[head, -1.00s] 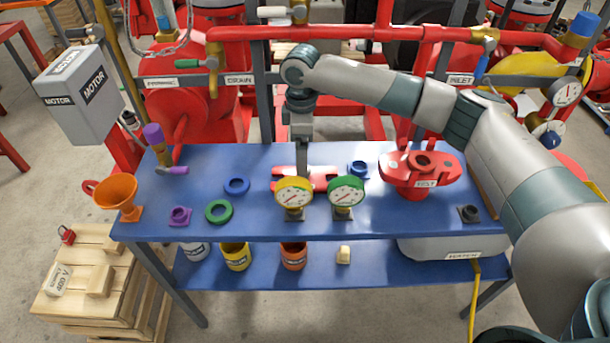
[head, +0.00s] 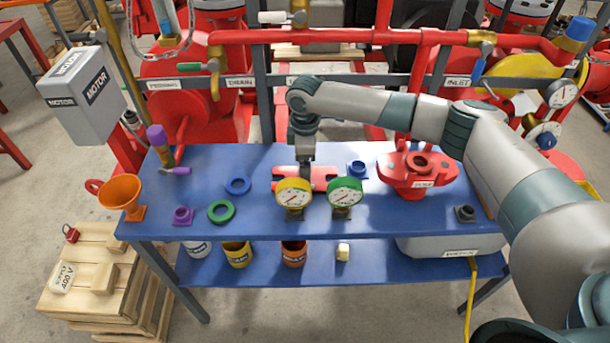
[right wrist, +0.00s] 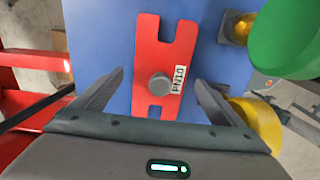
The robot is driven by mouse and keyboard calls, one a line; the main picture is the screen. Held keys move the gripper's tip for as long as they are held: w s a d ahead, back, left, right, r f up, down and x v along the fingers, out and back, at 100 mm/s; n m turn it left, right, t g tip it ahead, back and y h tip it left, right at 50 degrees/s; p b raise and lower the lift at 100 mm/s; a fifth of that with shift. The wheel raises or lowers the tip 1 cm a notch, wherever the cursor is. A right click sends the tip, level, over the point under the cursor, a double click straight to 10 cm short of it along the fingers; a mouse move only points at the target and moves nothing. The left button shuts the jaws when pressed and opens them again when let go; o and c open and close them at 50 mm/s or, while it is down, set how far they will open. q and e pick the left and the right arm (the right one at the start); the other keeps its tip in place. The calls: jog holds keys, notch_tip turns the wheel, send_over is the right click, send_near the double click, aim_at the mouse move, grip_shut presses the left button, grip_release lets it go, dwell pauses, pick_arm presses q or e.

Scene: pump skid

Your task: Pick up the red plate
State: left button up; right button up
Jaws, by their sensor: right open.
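The red plate (head: 322,184) lies on the blue table behind the two gauges, which partly hide it in the head view. In the right wrist view the red plate (right wrist: 150,48) has slots at its ends, a grey round knob (right wrist: 160,85) and a white label. My right gripper (head: 305,178) points down at the plate in the head view. In the right wrist view the open fingers of my right gripper (right wrist: 159,80) stand on either side of the plate, apart from it, with nothing held. My left gripper is not in view.
A yellow gauge (head: 293,198) and a green gauge (head: 345,197) stand close in front of the plate. A blue flanged part (head: 357,169) and a red valve body (head: 418,173) are to its right.

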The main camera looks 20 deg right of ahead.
jog(key=shift+a+f, duration=0.1)
jog(key=shift+f, duration=0.65)
jog(key=shift+c, duration=0.7)
jog(key=shift+r, duration=0.1)
jog(key=c, duration=1.5)
